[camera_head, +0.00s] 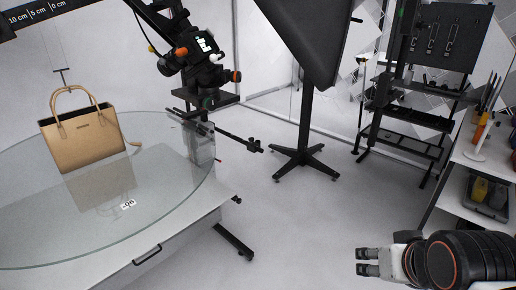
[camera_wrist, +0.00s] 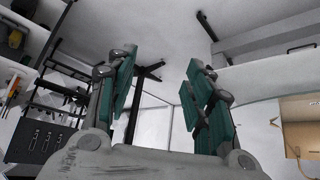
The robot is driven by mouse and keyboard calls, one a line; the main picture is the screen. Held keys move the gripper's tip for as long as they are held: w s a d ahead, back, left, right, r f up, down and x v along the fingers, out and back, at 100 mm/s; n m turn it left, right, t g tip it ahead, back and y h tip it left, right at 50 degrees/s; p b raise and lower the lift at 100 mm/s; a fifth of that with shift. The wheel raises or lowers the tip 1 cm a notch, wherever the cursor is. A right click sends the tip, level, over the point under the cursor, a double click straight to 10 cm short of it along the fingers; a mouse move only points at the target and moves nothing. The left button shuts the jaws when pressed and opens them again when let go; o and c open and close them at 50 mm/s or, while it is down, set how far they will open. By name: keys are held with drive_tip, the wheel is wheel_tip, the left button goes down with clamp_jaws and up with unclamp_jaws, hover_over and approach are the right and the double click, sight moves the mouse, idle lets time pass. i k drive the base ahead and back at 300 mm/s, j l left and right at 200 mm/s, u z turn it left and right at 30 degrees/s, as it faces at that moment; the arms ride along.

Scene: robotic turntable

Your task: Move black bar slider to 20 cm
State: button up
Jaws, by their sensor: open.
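A black bar (camera_head: 85,3) crosses the top left corner of the head view, with white marks reading 10 cm, 5 cm and 0 cm. Most of it is cut off by the picture edge. I cannot tell where its slider sits, and no 20 cm mark shows. My gripper (camera_head: 367,262) is at the lower right of the head view, pointing left, far from the bar. In the wrist view my gripper (camera_wrist: 160,92) has its two green-padded fingers wide apart, with nothing between them.
A tan handbag (camera_head: 85,140) stands on the round glass turntable (camera_head: 165,180) at the left. A shelf with tools (camera_head: 475,160) is at the right.

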sight(252, 147)
drive_tip(key=i+j, duration=0.1)
drive_tip(key=i, duration=0.35)
drive_tip(key=i+j, duration=0.15)
drive_tip(key=i, duration=0.3)
